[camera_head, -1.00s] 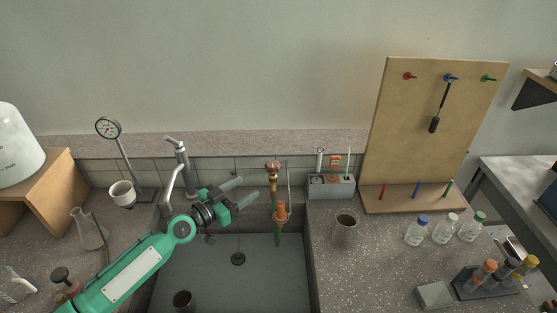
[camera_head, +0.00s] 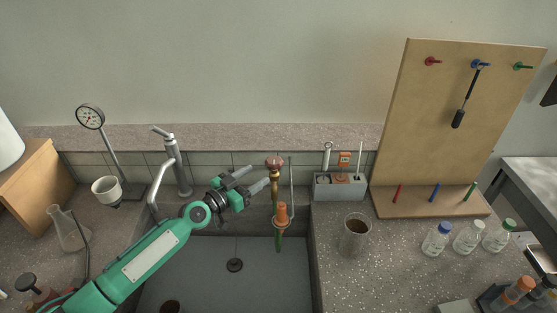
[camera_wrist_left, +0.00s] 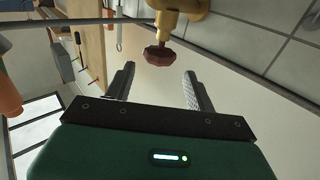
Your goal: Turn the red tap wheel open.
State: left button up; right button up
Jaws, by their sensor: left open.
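The red tap wheel (camera_head: 275,162) tops a brass tap (camera_head: 274,180) at the back of the sink, left of the grey caddy. In the left wrist view the dark red wheel (camera_wrist_left: 158,56) sits ahead of the fingertips, roughly between their lines, on the brass body (camera_wrist_left: 168,20). My left gripper (camera_head: 260,178) is open and empty, its fingers pointing right toward the tap, just left of it and slightly below the wheel. It also shows in the left wrist view (camera_wrist_left: 158,78), with a gap between fingers and wheel. My right gripper is out of view.
A steel faucet (camera_head: 176,165) stands left of my gripper. An orange-topped fitting (camera_head: 282,213) is below the tap. A grey caddy (camera_head: 340,188) and a brown-filled beaker (camera_head: 355,235) are to the right. The sink (camera_head: 210,265) lies open below.

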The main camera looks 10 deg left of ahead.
aim_at(276, 160)
pick_arm(q)
jog(key=x, duration=1)
jog(key=shift+w+d+p, duration=0.15)
jog(key=shift+w+p, duration=0.05)
jog(key=shift+p, duration=0.2)
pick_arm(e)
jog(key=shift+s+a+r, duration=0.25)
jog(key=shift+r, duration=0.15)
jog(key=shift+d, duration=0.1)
